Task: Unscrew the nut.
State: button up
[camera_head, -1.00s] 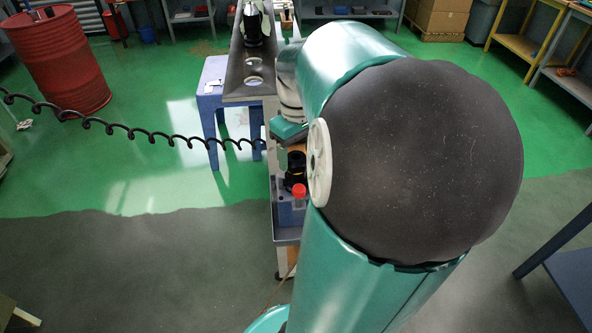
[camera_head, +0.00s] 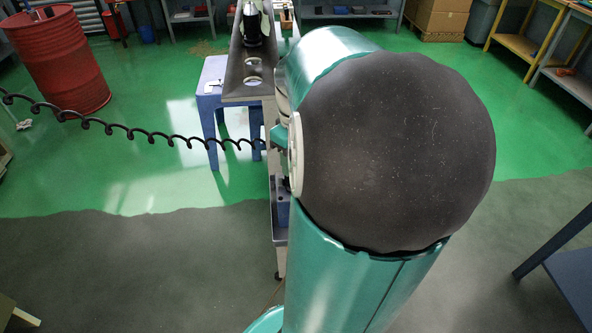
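The tooling cart has a dark top rail (camera_head: 236,78) with round holes in it, running away from me at the top centre. A black and pale tool holder (camera_head: 253,28) stands upright in the rail near its far end. My large teal and black arm fills the centre right and covers much of the cart. I cannot make out the nut. My gripper is hidden behind the arm, so its fingers do not show.
A blue stool (camera_head: 211,103) stands left of the cart. A blue part (camera_head: 283,212) rests on the cart's lower shelf, mostly hidden. A black coiled cable (camera_head: 130,131) crosses from the left. A red drum (camera_head: 62,62) stands far left. Floor at left is open.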

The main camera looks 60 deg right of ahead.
jog(key=n, duration=0.4)
jog(key=shift+n, duration=0.3)
jog(key=shift+n, duration=0.4)
jog(key=n, duration=0.5)
jog(key=shift+n, duration=0.6)
jog(key=n, duration=0.5)
jog(key=n, duration=0.6)
jog(key=shift+w+r, duration=0.1)
